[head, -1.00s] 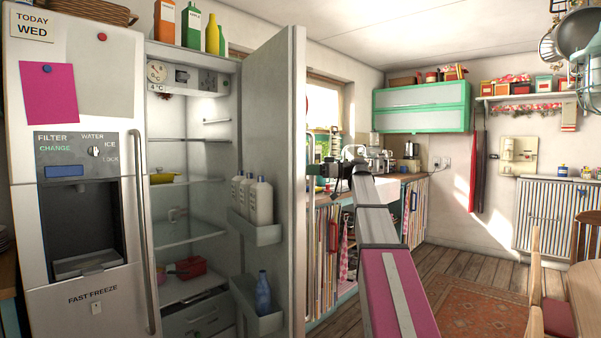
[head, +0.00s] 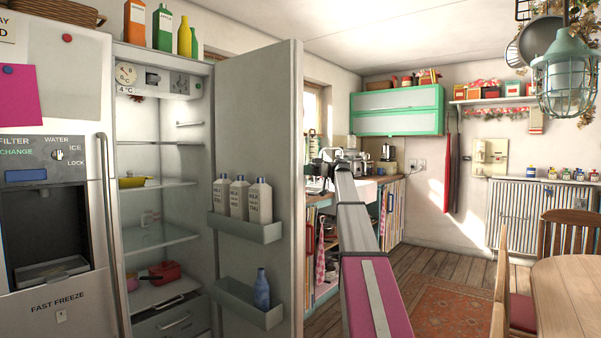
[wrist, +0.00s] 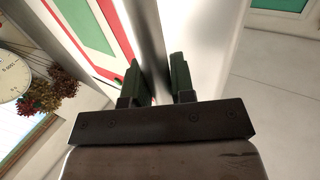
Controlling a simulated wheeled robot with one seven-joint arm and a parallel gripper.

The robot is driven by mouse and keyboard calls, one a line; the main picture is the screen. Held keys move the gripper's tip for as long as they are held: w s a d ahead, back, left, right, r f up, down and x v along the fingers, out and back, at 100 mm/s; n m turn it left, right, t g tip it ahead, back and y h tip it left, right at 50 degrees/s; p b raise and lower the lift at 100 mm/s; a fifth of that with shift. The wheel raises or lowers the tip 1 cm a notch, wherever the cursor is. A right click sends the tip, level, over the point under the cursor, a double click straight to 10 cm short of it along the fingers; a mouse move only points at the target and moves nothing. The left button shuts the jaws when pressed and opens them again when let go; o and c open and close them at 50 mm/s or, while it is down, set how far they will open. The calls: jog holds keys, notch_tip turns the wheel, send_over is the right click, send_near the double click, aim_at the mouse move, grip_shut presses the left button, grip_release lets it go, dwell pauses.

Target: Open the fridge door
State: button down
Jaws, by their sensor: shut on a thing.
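The fridge (head: 62,225) stands at the left in the head view. Its right-hand door (head: 258,150) is swung wide open, with its inner face and bottle racks towards me and the lit shelves (head: 160,235) exposed. In the wrist view, my gripper (wrist: 158,74) has its dark fingers on either side of a grey upright bar (wrist: 150,35), which looks like the door handle, and is closed on it. A pale panel (wrist: 205,45) lies just right of the bar. In the head view, the door's edge hides the handle, and my gripper cannot be made out clearly.
Milk bottles (head: 260,203) and a blue bottle (head: 262,290) stand in the door racks. A red pot (head: 165,272) sits inside the fridge. Beyond the door are a counter with a sink (head: 375,186), a wooden table (head: 570,290) and chairs at right. Floor between is clear.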

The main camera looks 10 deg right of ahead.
jog(key=shift+s+d+r, duration=0.1)
jog(key=shift+d, duration=0.05)
jog(key=c, duration=1)
grip_release()
jog(key=shift+d, duration=0.1)
jog(key=shift+w+d, duration=0.2)
jog(key=shift+d, duration=1.6)
jog(key=shift+w+d, duration=0.2)
jog(key=shift+d, duration=1.6)
